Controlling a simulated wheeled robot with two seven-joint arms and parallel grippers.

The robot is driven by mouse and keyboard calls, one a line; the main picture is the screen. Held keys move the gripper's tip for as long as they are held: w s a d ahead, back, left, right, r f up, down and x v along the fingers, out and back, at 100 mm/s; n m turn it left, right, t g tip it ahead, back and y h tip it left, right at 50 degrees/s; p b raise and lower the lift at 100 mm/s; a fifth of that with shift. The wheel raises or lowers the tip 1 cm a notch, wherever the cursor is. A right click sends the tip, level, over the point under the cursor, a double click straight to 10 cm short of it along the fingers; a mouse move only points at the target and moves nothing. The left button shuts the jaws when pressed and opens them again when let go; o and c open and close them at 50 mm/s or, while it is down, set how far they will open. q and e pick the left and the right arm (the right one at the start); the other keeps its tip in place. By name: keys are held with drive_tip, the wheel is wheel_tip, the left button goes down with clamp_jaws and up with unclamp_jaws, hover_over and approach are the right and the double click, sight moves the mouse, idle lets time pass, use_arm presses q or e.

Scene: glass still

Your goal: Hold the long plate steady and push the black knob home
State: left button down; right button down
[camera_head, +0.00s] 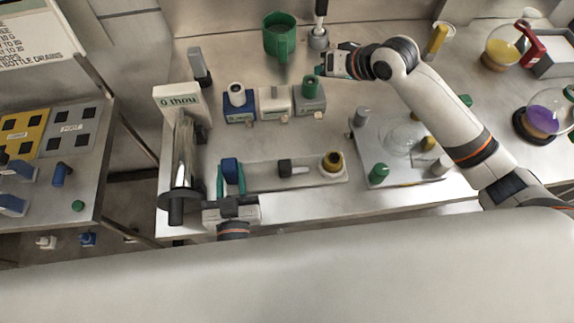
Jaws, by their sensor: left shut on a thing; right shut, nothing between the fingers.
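The long plate (262,176) is a low grey metal strip lying flat near the table's front edge. A blue block (230,168) stands at its left end. The black knob (285,167) sits near the plate's middle, with a short pale stem pointing right. A yellow and black round piece (333,160) is at the right end. My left gripper (231,181) comes from the front, its green fingers shut on the blue block, one on each side. My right gripper (319,70) is shut and empty behind the plate, beside the green mug (280,40); its fingertips are small and hard to make out.
Behind the plate stand blue, white and grey blocks (274,102). A plate with a glass dome and green knob (378,173) lies right. Round flasks (545,118) stand far right.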

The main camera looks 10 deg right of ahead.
use_arm(q)
drive_tip(key=shift+f, duration=0.25)
use_arm(e)
drive_tip(key=s+a+g, duration=0.4)
drive_tip(key=s+a, duration=0.5)
drive_tip(key=a, duration=0.1)
drive_tip(key=g+h, duration=0.2)
drive_tip(key=g, duration=0.2)
hover_over(268, 174)
drive_tip(key=shift+m, duration=0.3)
drive_tip(key=shift+s+d+f, duration=0.1)
drive_tip(key=shift+d+f, duration=0.05)
drive_tip(key=shift+f, duration=1.5)
drive_tip(key=shift+w+d+f, duration=0.1)
drive_tip(key=shift+d+f, duration=0.05)
drive_tip(key=shift+f, duration=1.5)
drive_tip(key=shift+s+d+f, duration=0.1)
drive_tip(key=shift+d+f, duration=0.05)
drive_tip(key=shift+f, duration=1.5)
drive_tip(key=shift+d, duration=0.1)
